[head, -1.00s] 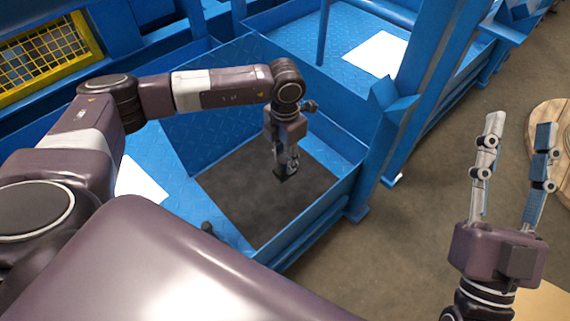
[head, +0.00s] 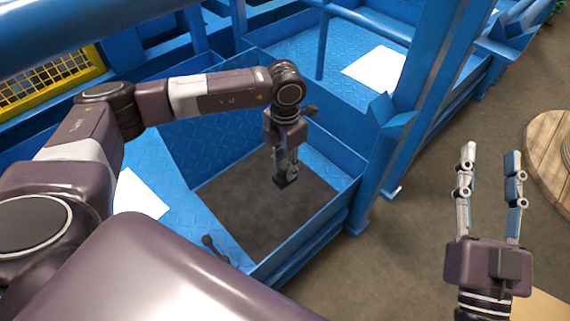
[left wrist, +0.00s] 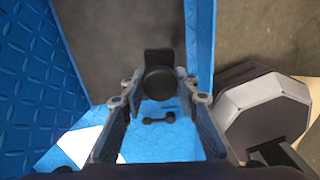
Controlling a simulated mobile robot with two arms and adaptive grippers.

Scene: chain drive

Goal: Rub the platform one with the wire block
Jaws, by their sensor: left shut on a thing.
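The wire block (head: 286,182) is a small dark block with a round black top, held between the fingers of my left gripper (head: 285,168). In the left wrist view the block (left wrist: 158,80) shows between the fingertips (left wrist: 158,88). Below it is a dark grey, dirty-looking surface (head: 240,210) inside a blue-walled bay, which I take as platform one; it also shows in the left wrist view (left wrist: 110,35). The block is over this surface, near its middle; I cannot tell whether it touches. My right gripper (head: 490,160) is open and empty at the right, over the floor.
Blue walls and posts (head: 405,130) enclose the bay. A small black dumbbell-shaped item (head: 214,249) is at its near edge. White sheets (head: 375,64) lie on neighbouring blue plates. A wooden disc (head: 550,155) stands at far right. Brown floor (head: 400,240) lies between.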

